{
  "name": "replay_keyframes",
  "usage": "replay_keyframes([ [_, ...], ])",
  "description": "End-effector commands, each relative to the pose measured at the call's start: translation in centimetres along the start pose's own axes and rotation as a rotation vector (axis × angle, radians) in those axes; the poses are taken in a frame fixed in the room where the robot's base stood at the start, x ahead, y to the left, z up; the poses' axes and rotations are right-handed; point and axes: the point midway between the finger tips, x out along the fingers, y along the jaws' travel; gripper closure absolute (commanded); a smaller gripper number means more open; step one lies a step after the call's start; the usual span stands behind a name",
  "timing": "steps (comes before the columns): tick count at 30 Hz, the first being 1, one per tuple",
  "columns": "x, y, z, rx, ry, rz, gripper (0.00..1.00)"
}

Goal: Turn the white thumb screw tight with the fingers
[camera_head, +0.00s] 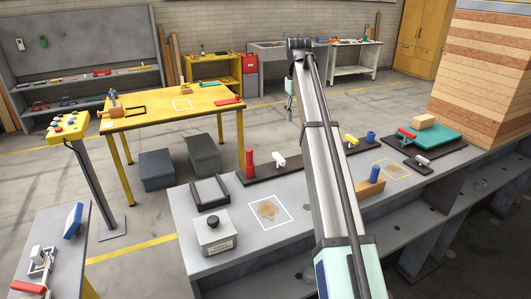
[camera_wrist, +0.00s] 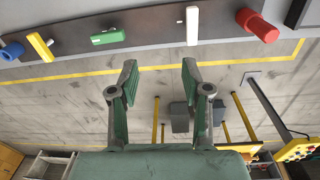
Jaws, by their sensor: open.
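A white knob-like part (camera_head: 279,160), possibly the thumb screw, stands on a long dark strip (camera_head: 300,160) on the grey workbench, beside a red cylinder (camera_head: 249,162). In the wrist view the white part (camera_wrist: 192,25) is near the top, between the red cylinder (camera_wrist: 257,25) and a green part (camera_wrist: 108,37).
Yellow (camera_head: 351,140) and blue (camera_head: 370,138) parts stand farther along the strip. A grey box with a black knob (camera_head: 214,234) and a black frame (camera_head: 209,193) are at the bench's left. A red-handled tool on a teal plate (camera_head: 435,140) is at the right.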

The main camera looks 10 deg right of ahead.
Motion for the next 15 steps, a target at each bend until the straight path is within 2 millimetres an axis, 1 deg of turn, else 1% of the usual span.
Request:
replay_keyframes([
  [1,-0.5,-1.8,-0.6,-0.029,-0.007,-0.015,0.52],
  [3,-0.7,-3.4,-0.9,-0.056,-0.013,-0.03,0.52],
  [4,-0.8,-3.9,-1.0,-0.064,-0.015,-0.034,0.52],
  [6,-0.6,-4.5,-1.1,-0.074,-0.019,-0.04,0.52],
  [8,-0.3,-4.6,-1.1,-0.077,-0.02,-0.042,0.52],
  [11,0.5,-4.6,-1.1,-0.076,-0.02,-0.042,0.52],
  [15,2.0,-4.7,-1.0,-0.076,-0.019,-0.042,0.52],
])
